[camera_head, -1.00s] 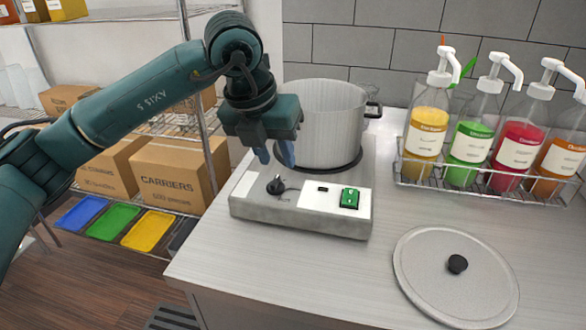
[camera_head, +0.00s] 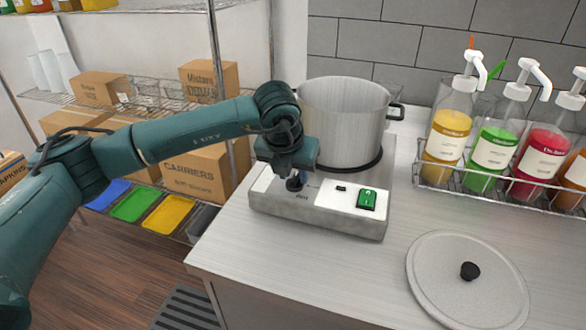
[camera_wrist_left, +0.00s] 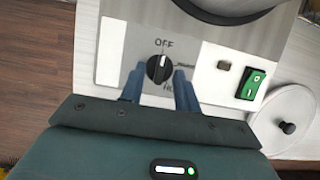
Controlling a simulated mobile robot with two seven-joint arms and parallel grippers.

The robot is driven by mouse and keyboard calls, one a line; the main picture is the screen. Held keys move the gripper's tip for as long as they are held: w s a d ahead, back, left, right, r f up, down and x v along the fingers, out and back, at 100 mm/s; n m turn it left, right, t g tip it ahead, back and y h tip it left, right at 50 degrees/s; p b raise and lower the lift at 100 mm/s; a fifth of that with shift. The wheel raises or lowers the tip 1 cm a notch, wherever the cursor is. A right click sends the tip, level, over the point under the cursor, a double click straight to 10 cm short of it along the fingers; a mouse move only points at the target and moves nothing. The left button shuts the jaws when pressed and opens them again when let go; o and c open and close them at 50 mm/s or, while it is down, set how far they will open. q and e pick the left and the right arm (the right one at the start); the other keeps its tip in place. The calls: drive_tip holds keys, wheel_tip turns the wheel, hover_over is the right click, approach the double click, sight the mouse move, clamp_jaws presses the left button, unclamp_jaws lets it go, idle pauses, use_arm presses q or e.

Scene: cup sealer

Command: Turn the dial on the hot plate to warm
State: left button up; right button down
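The hot plate (camera_head: 337,225) stands on the counter with a large metal pot (camera_head: 345,110) on it. Its black dial (camera_head: 293,184) is at the left of the front panel. My left gripper (camera_head: 298,178) is over the dial from above. Its blue fingers (camera_wrist_left: 158,88) are open, one on each side of the dial's lower part; I cannot tell if they touch it. My right gripper is not in view.
A green switch (camera_head: 367,199) is on the right of the panel. A round lid (camera_head: 450,290) lies on the counter at the right. A wire rack of sauce pump bottles (camera_head: 490,185) stands behind it. Shelves with boxes (camera_head: 195,170) are at the left.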

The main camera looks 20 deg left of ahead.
use_arm(q)
drive_tip(key=shift+f, duration=0.3)
clamp_jaws()
drive_tip(key=shift+w, duration=0.1)
